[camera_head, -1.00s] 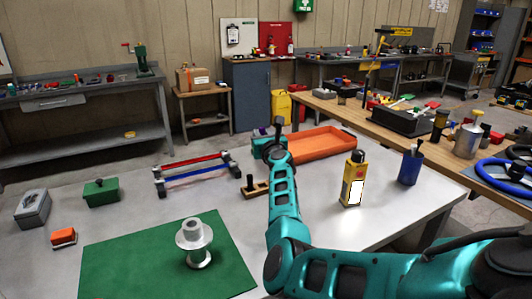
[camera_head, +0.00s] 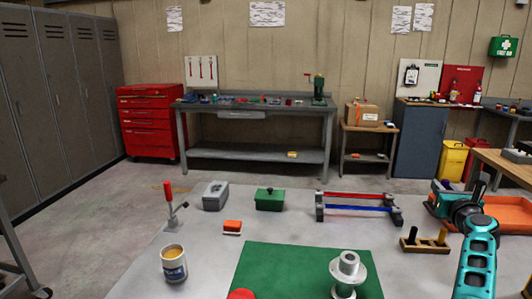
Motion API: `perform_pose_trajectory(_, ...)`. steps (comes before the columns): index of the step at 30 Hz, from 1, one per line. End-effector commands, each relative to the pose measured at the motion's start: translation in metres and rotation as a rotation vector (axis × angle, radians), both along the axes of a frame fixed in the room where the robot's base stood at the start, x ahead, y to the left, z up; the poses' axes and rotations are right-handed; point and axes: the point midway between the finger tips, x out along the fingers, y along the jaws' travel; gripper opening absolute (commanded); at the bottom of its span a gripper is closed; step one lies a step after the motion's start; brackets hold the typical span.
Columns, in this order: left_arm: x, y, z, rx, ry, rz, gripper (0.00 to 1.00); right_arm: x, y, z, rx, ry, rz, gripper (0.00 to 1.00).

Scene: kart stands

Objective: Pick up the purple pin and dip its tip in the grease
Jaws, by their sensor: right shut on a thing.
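The grease appears as a tan fill in an open white and blue can (camera_head: 174,265) at the front left of the grey table. My right gripper (camera_head: 462,190) is at the right edge of the picture, beside the orange tray, far from the can. It is shut on the purple pin (camera_head: 447,185), which shows only as a small purplish bit at the jaws. The pin's tip cannot be made out. My teal right arm hides part of the tray. My left gripper is not in view.
A wooden block (camera_head: 425,246) with black and yellow pins stands left of my right arm. A red and blue bar rack (camera_head: 358,208), green box (camera_head: 269,199), grey box (camera_head: 215,196), orange block (camera_head: 232,227), red-handled clamp (camera_head: 171,207) and metal spool (camera_head: 346,275) on a green mat (camera_head: 265,268) lie between.

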Motion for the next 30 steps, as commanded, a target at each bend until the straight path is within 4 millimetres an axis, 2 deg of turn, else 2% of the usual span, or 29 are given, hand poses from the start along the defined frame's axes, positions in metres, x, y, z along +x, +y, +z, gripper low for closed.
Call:
perform_pose_trajectory(1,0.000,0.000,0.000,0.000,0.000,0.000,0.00,-0.012,0.010,-0.008,-0.005,0.005,0.049,0.00)
perform_pose_trajectory(5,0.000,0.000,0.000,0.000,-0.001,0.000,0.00,-0.039,0.049,-0.018,-0.006,0.006,0.209,0.00)
perform_pose_trajectory(11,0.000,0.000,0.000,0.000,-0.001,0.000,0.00,-0.091,0.129,-0.030,-0.002,0.006,0.505,0.00)
perform_pose_trajectory(15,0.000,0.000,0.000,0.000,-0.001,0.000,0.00,-0.140,0.195,-0.036,0.000,0.007,0.741,0.00)
perform_pose_trajectory(18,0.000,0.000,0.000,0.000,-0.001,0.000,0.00,-0.176,0.236,-0.037,0.001,0.005,0.895,0.00)
perform_pose_trajectory(21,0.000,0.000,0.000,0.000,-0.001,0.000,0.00,-0.208,0.269,-0.037,0.002,0.003,1.023,0.00)
perform_pose_trajectory(25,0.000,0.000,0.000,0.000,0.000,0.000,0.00,-0.239,0.296,-0.035,0.002,0.001,1.138,0.00)
perform_pose_trajectory(30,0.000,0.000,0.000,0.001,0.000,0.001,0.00,-0.257,0.311,-0.033,0.004,-0.002,1.202,0.00)
